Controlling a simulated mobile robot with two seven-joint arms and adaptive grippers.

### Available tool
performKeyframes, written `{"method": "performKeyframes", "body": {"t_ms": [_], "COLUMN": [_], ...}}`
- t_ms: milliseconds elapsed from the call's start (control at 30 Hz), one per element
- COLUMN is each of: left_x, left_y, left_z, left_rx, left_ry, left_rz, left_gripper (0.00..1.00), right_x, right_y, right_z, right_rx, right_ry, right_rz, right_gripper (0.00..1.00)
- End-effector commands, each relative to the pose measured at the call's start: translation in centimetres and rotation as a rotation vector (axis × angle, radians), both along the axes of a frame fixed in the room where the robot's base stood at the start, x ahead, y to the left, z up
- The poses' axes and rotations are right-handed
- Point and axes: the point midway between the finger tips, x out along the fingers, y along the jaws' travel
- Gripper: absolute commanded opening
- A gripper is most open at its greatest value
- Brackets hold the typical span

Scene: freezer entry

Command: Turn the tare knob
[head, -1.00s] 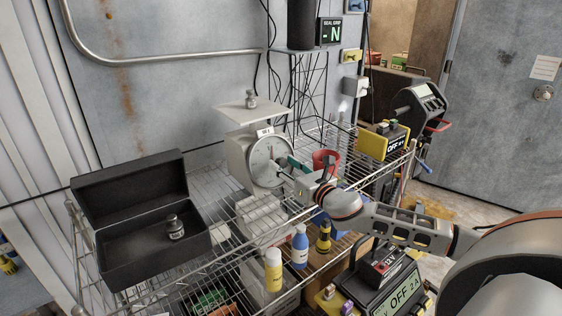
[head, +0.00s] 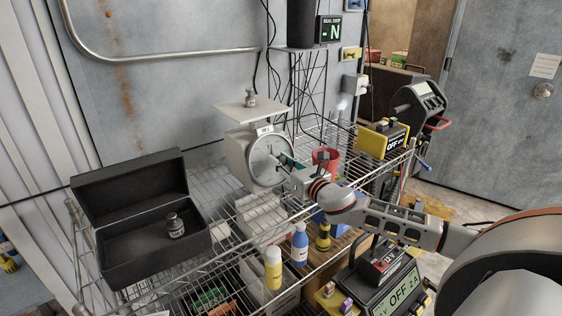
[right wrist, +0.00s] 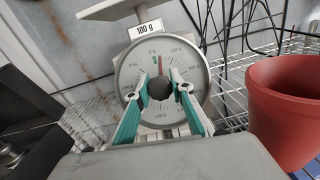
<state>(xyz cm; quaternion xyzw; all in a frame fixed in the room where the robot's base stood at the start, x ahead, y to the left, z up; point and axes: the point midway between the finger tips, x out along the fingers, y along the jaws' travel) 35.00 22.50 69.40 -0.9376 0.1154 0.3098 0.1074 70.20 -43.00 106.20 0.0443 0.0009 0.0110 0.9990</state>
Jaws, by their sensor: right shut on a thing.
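The white dial scale (head: 240,152) stands on the wire shelf, with a small metal weight (head: 251,100) on its top pan. In the right wrist view its round dial (right wrist: 187,58) faces me under a "100 g" label, and its red pointer is near the top. The dark tare knob (right wrist: 160,88) is at the dial's centre. My right gripper (right wrist: 161,87) has its teal-backed fingers on both sides of the knob and is shut on it. In the head view the right gripper (head: 288,165) is at the dial face. My left gripper is not in view.
An open black case (head: 150,245) with a weight (head: 175,226) in it is at the left. A red cup (right wrist: 288,108) stands close to the right of my gripper. Yellow and blue bottles (head: 273,268) are at the shelf front, and a yellow device (head: 380,141) is at right.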

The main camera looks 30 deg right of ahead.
Motion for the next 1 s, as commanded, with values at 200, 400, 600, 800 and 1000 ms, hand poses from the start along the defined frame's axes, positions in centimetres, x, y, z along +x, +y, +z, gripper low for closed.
{"method": "performKeyframes", "body": {"t_ms": [200,400,600,800,1000], "left_x": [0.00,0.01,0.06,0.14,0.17], "left_y": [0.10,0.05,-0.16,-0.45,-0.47], "left_z": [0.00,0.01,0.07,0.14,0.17], "left_rx": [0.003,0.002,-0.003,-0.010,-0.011], "left_ry": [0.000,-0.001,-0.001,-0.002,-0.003], "left_rz": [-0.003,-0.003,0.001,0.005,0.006], "left_gripper": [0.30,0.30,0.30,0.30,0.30], "right_x": [0.00,0.01,0.02,0.01,-0.01], "right_y": [0.05,0.04,0.00,-0.03,-0.09], "right_z": [-0.01,0.02,0.02,0.02,-0.06], "right_rx": [0.082,0.224,0.400,0.577,0.754], "right_ry": [0.006,0.017,0.030,0.044,0.059], "right_rz": [-0.032,-0.087,-0.157,-0.227,-0.298], "right_gripper": [0.01,0.01,0.01,0.01,0.01]}}
